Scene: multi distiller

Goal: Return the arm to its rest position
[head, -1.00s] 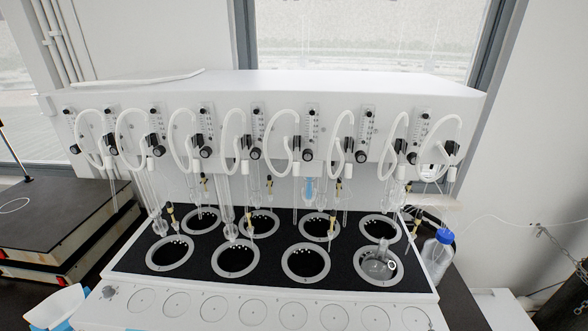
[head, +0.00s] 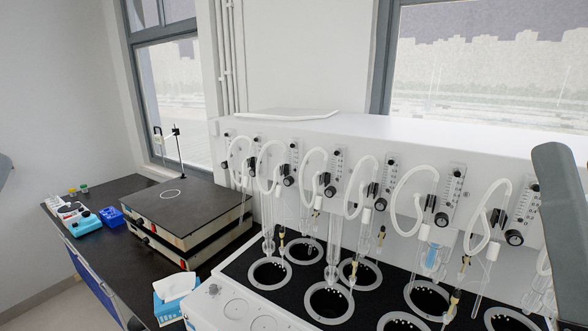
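A grey link of my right arm (head: 562,210) stands at the right edge of the head view, in front of the distiller. A small piece of what looks like my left arm (head: 4,168) shows at the left edge. Neither gripper is in the picture, so I cannot see whether they hold anything. The white multi distiller (head: 400,135) fills the right half, with white hoses, flow gauges and black knobs along its front. Glass tubes hang over the round openings in its black deck (head: 240,262).
A black-topped hot plate (head: 185,203) with a rod stand is on the dark bench (head: 130,262) left of the distiller. A tissue box (head: 172,300) is at the front. Small blue items (head: 110,216) lie at the bench's far left. The space over the left bench is free.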

